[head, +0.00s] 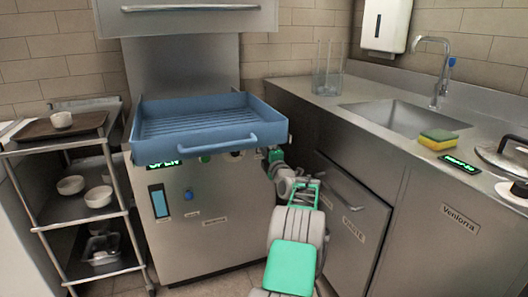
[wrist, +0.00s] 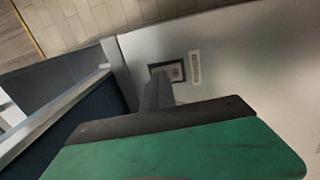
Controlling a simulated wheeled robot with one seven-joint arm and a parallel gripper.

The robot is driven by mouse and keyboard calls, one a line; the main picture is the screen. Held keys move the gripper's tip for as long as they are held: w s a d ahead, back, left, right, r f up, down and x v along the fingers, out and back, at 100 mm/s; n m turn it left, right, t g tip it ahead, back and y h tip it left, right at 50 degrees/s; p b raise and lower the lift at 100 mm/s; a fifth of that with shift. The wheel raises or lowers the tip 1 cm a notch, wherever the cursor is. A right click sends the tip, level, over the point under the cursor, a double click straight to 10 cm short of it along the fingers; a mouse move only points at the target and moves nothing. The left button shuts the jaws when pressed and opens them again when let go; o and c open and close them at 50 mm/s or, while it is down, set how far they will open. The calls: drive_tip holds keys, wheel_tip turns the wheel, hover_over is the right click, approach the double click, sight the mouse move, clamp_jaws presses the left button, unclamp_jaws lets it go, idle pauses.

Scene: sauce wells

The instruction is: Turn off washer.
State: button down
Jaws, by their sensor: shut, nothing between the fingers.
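The washer (head: 212,239) is a steel cabinet. Its green-lit display (head: 163,164) reads OPEN. A green button (head: 205,159) and a dark round control (head: 236,154) sit under the rack's front edge. A blue button (head: 188,195) is lower on the front. My gripper (head: 275,154) is at the washer's upper right corner, beside the rack. In the wrist view my gripper (wrist: 158,79) is shut and empty, its tip close to a small dark framed switch (wrist: 177,70) on a steel panel. I cannot tell whether they touch.
A blue rack (head: 210,148) rests on the washer beneath the raised hood (head: 200,20). A trolley (head: 75,148) with bowls stands at the left. A counter (head: 300,86) with a sink (head: 400,116) and sponge (head: 438,139) runs along the right. A pale label (wrist: 195,67) is beside the switch.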

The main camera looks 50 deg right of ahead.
drive_tip(key=shift+w+d+b, duration=0.1)
drive_tip(key=shift+w+b, duration=0.1)
drive_tip(key=shift+b, duration=0.45)
drive_tip(key=s+a+r, duration=0.1)
drive_tip(key=s+a, duration=0.2)
drive_tip(key=s, duration=0.3)
drive_tip(key=s+a+r+b, duration=0.1)
drive_tip(key=s+a, duration=0.3)
drive_tip(key=s, duration=0.2)
